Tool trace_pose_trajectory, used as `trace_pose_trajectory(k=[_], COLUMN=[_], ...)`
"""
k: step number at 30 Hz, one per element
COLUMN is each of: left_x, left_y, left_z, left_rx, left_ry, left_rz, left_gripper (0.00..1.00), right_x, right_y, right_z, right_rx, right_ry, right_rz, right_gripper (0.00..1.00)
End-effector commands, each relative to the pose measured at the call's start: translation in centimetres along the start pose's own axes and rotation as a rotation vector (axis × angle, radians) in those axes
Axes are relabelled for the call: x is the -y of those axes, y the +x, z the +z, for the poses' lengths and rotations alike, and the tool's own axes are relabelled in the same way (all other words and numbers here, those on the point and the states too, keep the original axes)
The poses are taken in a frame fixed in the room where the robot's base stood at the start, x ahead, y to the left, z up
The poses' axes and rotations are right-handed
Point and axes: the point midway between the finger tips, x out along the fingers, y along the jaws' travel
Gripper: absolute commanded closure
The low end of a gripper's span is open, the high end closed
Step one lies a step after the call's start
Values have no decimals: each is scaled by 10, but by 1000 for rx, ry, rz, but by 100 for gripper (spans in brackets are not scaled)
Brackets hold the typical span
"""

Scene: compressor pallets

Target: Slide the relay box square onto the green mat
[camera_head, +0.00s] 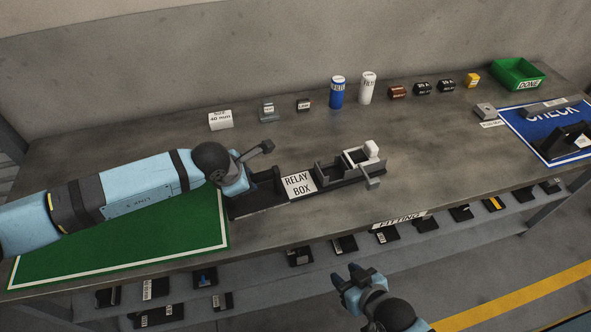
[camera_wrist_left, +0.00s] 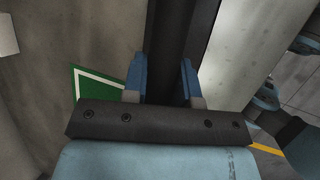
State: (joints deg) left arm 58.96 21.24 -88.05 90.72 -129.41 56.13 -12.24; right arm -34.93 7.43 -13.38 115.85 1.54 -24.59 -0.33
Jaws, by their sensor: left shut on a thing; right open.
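The relay box (camera_head: 300,186) is a long dark tray with a white label and several compartments, lying on the grey table. Its left end is beside the right edge of the green mat (camera_head: 120,245); my arm partly hides both. My left gripper (camera_head: 245,183) is shut on the relay box near its left end. In the left wrist view a dark wall of the box (camera_wrist_left: 180,40) runs between the blue fingers, and a white-bordered corner of the mat (camera_wrist_left: 90,85) shows to the left. My right gripper (camera_head: 352,279) is open and empty in front of the table.
A blue mat (camera_head: 525,122) with dark parts and a green bin (camera_head: 518,73) are at the right. A blue can (camera_head: 337,93), a white can (camera_head: 367,88) and several small parts line the back. A lower shelf (camera_head: 270,275) holds several dark parts.

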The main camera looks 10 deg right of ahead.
Motion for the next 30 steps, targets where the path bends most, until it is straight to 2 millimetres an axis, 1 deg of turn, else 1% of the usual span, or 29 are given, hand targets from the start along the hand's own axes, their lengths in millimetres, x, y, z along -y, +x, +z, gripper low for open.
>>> trace_pose_trajectory(k=[1, 30], left_x=[0, -8], left_y=[-1, -34], left_z=[-7, -98], left_rx=[-2, -4], left_ry=[-1, -3], left_rz=[0, -2], left_gripper=[100, 100], right_x=[0, 0], right_y=[0, 3], right_z=[0, 4], right_rx=[0, 1], right_ry=[0, 0], right_rz=[0, 0], right_gripper=[57, 57])
